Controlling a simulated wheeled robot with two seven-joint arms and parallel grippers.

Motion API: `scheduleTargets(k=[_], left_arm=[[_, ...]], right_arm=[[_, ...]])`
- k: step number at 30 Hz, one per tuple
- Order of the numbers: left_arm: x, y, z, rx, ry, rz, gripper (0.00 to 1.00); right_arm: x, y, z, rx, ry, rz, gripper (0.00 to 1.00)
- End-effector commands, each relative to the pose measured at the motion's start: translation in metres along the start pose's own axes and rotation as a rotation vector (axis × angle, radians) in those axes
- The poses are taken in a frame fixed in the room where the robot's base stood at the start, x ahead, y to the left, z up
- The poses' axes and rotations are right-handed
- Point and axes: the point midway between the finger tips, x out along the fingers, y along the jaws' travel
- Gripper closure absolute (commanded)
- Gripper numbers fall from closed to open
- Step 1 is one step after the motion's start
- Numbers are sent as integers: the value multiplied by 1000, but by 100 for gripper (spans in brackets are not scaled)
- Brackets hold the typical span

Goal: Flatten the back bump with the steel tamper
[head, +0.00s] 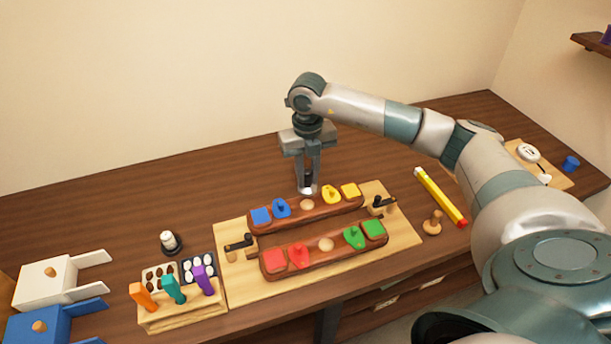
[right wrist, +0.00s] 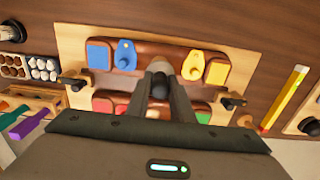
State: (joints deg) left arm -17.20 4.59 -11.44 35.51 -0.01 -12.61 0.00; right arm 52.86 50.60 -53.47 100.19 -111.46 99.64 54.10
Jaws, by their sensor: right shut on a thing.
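My right gripper (head: 308,178) is shut on the steel tamper (head: 308,190), a tool with a dark handle and a shiny base. Its dark knob (right wrist: 160,85) shows between the fingers in the right wrist view. The tamper is upright in the head view, just above or behind the beige back bump (head: 307,204). I cannot tell whether they touch. The bump sits mid-length on the back brown leather strip (head: 284,222), between blue and yellow pieces. A similar front bump (head: 326,244) sits on the front strip (head: 343,258). My left gripper is out of view.
A light wooden board (head: 241,286) carries both strips, with black-handled clamps (head: 240,245) (head: 381,204) at its ends. A wooden tamper (head: 432,222) and a yellow-red stick (head: 440,195) lie right. A tool rack (head: 182,315) and dotted trays (head: 198,268) stand left.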

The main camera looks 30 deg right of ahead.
Motion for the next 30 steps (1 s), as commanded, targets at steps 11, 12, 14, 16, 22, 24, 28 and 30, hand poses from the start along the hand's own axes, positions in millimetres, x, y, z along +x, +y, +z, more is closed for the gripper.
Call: scheduleTargets(k=[11, 12, 14, 16, 22, 24, 28, 30], left_arm=[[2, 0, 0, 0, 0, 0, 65], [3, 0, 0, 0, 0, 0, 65], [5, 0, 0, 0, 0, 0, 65], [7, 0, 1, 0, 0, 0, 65], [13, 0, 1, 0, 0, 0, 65], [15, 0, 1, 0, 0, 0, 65], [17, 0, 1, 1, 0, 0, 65], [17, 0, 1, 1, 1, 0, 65]], right_arm=[[4, 0, 0, -3, -1, 1, 96], [5, 0, 0, -3, 0, 1, 96], [9, 0, 0, -3, 0, 1, 96], [13, 0, 0, -3, 0, 1, 96], [28, 0, 0, -4, 1, 1, 96], [32, 0, 0, -4, 1, 1, 96], [36, 0, 0, -4, 0, 1, 96], [37, 0, 0, -4, 0, 1, 96]])
